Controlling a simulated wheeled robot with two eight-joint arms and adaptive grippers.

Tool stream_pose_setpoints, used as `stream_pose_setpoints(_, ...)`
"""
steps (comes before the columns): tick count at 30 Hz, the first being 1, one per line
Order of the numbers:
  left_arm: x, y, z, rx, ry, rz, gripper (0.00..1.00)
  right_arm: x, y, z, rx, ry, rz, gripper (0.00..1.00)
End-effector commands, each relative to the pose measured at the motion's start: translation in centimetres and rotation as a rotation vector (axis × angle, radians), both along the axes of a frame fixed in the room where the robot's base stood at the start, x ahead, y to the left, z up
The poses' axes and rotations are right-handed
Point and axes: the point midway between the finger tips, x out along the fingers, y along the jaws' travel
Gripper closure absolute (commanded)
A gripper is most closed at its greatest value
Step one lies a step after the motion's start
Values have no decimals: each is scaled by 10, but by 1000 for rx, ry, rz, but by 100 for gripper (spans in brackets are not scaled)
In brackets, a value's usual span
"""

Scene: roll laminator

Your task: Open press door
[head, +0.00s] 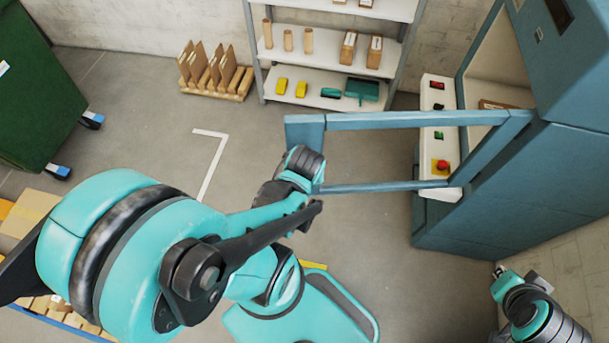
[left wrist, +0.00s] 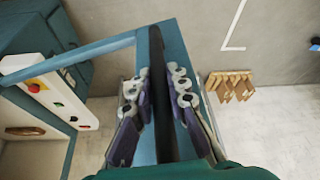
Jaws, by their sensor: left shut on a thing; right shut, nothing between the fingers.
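The press (head: 560,100) is a tall blue cabinet at the right of the head view. Its door (head: 415,120), a blue frame with an open middle, stands swung out from the press toward the left. My left gripper (left wrist: 160,95) is shut on the door's outer end, its fingers on either side of a dark upright bar (left wrist: 160,55) there. In the head view my left arm largely hides this grip. My right gripper (head: 499,270) is shut and empty, low at the right, apart from the door and in front of the press.
A control panel (head: 439,115) with red and green buttons is on the press, behind the door frame. A shelf (head: 330,78) and a wooden rack (head: 215,88) of boards stand at the back. A green bin (head: 35,90) is at the left. Floor around the door is clear.

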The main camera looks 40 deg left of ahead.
Motion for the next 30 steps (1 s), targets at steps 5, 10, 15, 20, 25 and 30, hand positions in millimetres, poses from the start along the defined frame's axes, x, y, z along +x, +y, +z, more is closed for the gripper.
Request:
stream_pose_setpoints(5, 1, -1, 0, 1, 0, -2, 100, 0, 0, 0, 0, 0, 0, 100)
stream_pose_setpoints(10, 0, -1, 0, 1, 1, -2, 100, 0, 0, 0, 0, 0, 0, 100)
stream_pose_setpoints(15, 0, -1, 0, 0, 1, -1, 100, 0, 0, 0, 0, 0, 0, 100)
stream_pose_setpoints(20, 0, -1, 0, -1, 0, -1, 64, 0, 0, 0, 0, 0, 0, 100)
stream_pose_setpoints(25, 0, -1, 0, -1, 0, -1, 64, 0, 0, 0, 0, 0, 0, 100)
stream_pose_setpoints(30, 0, -2, 2, -1, 0, -1, 64, 0, 0, 0, 0, 0, 0, 100)
